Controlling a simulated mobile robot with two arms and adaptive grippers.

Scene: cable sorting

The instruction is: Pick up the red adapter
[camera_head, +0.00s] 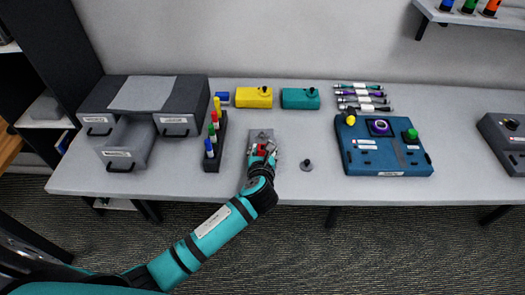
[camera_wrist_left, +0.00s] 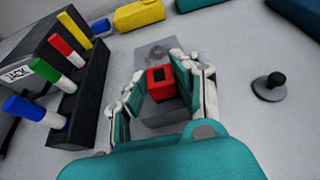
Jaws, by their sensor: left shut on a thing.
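The red adapter (camera_wrist_left: 161,84) is a small red block with a dark opening on top. It sits between the fingers of my left gripper (camera_wrist_left: 160,95), which is shut on it, over a grey plate (camera_wrist_left: 153,50) on the table. In the head view the adapter (camera_head: 262,148) is a small red patch between the fingers of the left gripper (camera_head: 262,154), near the front of the table. The fingers hide its sides and lower part, so I cannot tell whether it touches the plate. My right gripper does not show.
A black rack of coloured markers (camera_head: 217,150) stands close left. A small dark knob (camera_head: 306,165) is close right. Yellow (camera_head: 254,97) and teal (camera_head: 300,98) boxes stand behind. A blue device (camera_head: 382,146) is farther right. Grey drawers (camera_head: 140,110), one open, stand left.

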